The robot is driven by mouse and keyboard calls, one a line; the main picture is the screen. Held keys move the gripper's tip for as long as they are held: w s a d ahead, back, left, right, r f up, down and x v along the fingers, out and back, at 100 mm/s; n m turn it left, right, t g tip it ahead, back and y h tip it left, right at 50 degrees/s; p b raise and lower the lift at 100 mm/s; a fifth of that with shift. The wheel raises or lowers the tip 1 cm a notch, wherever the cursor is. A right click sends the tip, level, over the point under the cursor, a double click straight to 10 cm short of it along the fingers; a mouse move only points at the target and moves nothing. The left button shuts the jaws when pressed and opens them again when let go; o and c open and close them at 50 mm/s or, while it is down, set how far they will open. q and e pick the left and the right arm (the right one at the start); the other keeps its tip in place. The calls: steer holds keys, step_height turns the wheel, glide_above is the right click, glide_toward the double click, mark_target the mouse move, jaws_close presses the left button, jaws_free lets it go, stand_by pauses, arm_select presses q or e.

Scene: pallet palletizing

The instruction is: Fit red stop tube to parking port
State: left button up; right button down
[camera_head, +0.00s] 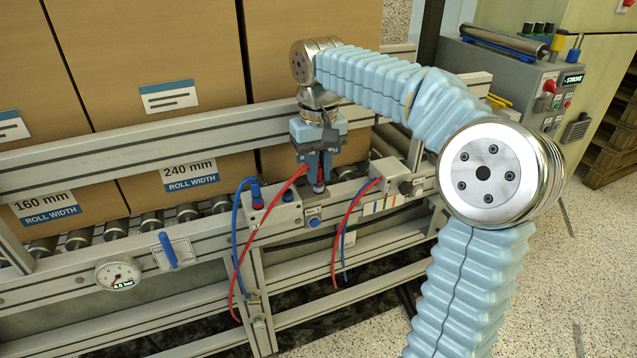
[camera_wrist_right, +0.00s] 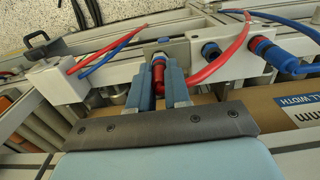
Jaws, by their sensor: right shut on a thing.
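My right gripper (camera_head: 320,184) points down over the conveyor's front rail, its blue fingers shut on the red stop tube's end. In the right wrist view the gripper (camera_wrist_right: 159,88) has the glossy red end (camera_wrist_right: 158,76) between its fingers. The red stop tube (camera_head: 246,225) rises in a loop from the lower frame to the fingers; it also shows in the right wrist view (camera_wrist_right: 226,58). The parking port (camera_wrist_right: 159,54), a small fitting with a blue ring, lines up with the red end. I cannot tell whether the end is seated in it. My left gripper is out of view.
A valve block (camera_head: 277,212) with blue fittings and a blue tube stands just left of the gripper. Another block (camera_head: 388,177) with a red tube is at the right. Large cartons (camera_head: 160,70) stand behind the rail. A gauge (camera_head: 118,274) and blue-handled valve (camera_head: 167,250) are at the left.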

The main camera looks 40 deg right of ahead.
mark_target(319, 166)
steer(key=shift+f, duration=0.15)
stand_by(0.3)
steer(key=c, duration=1)
jaws_free()
step_height(319, 166, up, 14)
steer(key=p, duration=0.3)
steer(key=shift+p, duration=0.35)
steer(key=shift+f, duration=0.15)
